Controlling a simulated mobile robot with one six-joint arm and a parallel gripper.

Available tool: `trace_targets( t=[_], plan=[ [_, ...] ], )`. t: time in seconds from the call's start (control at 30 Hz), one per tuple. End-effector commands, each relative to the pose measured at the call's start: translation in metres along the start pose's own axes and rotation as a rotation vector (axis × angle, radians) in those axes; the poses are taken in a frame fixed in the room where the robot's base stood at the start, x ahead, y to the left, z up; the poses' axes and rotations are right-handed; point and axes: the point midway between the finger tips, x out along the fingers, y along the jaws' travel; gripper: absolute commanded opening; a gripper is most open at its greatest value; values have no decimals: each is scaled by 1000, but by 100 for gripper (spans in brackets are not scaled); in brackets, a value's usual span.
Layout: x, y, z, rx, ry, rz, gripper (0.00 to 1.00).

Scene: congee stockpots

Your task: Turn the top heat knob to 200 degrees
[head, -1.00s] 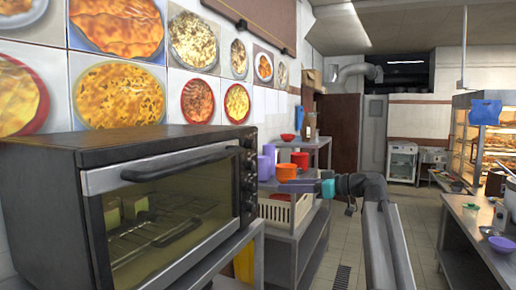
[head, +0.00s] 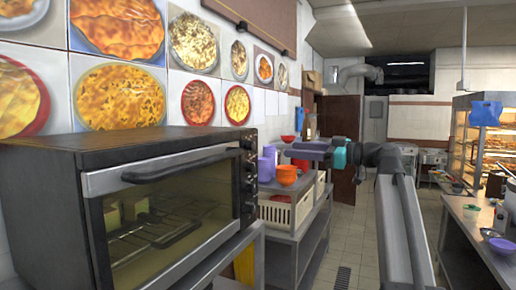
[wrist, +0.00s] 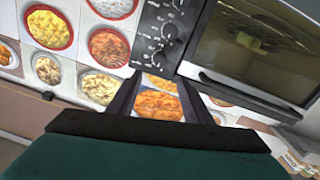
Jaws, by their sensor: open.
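The toaster oven (head: 120,150) stands at the left in the head view, black with a glass door and a long handle. A column of dark knobs runs down the control panel at the right of its door. The uppermost knob (head: 250,144) is small there. In the wrist view the oven appears upside down, with the control panel (wrist: 163,35) beyond the fingers and the door to its right. My gripper (head: 292,153) is to the right of the panel in the head view, apart from the knobs. Its two fingers (wrist: 160,95) are spread with nothing held between them.
A steel shelf (head: 285,238) right of the oven holds an orange bowl (head: 287,175), purple cups and a cream crate (head: 285,212). Food pictures cover the wall. A counter (head: 480,235) stands at the right, with open tiled floor between.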

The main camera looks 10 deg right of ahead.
Motion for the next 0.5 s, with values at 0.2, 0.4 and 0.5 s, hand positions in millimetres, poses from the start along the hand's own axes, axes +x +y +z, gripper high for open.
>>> trace_targets(
  t=[0.2, 0.4, 0.5],
  plan=[
    [21, 0, -1, 1, 0, -2, 45],
    [49, 0, -2, 1, 0, -3, 45],
    [63, 0, -2, 1, 0, -2, 45]
  ],
)
